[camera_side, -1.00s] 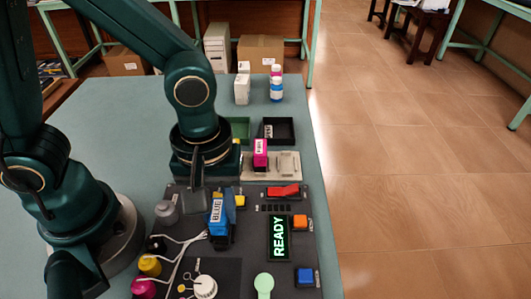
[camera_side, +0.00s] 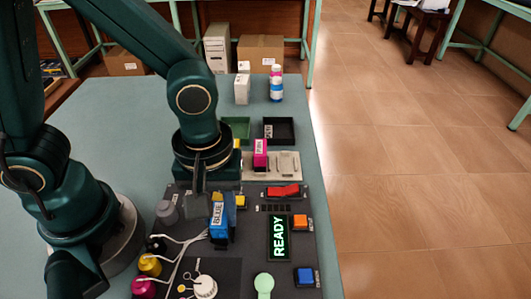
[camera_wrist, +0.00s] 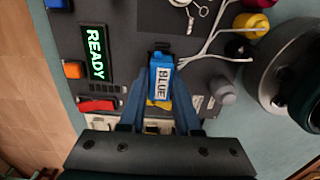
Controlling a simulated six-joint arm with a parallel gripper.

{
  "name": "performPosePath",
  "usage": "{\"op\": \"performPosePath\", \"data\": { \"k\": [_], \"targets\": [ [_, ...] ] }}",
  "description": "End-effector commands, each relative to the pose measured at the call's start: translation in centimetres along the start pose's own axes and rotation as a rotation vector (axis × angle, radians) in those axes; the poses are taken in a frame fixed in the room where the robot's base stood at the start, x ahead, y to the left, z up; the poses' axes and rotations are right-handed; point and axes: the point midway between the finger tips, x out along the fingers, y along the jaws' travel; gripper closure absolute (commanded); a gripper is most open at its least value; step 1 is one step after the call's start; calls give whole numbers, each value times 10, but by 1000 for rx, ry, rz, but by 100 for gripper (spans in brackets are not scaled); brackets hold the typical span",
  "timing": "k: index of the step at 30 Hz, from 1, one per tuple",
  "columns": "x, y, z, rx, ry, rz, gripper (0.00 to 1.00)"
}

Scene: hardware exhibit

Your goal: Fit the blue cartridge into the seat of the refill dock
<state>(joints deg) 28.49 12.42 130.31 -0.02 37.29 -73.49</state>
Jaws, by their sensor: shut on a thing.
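The blue cartridge (camera_side: 219,230) has a white label reading BLUE and stands about upright over the dark panel. It also shows in the wrist view (camera_wrist: 160,62), between my fingertips. My gripper (camera_wrist: 161,84) is shut on it, one blue-grey finger on each side. The refill dock seems to be the dark part (camera_wrist: 161,46) showing at the cartridge's far end. The seat is mostly hidden by the cartridge, so I cannot tell how deep the cartridge sits in it. A yellow part (camera_side: 240,201) is close beside the cartridge.
The dark panel (camera_side: 255,250) carries a READY display (camera_side: 279,238), a red switch (camera_side: 284,191), orange (camera_side: 300,222) and blue (camera_side: 305,276) buttons. White tubes (camera_side: 185,243) run left of the cartridge to several coloured caps. A magenta cartridge (camera_side: 260,158) stands behind on a pale holder.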

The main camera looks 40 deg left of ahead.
Motion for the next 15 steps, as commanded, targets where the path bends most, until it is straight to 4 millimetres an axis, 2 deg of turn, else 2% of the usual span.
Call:
{"op": "performPosePath", "data": {
  "k": [14,15],
  "targets": [
    [4,0,0,0,0,0,100],
    [4,0,0,0,0,0,65]
  ]
}}
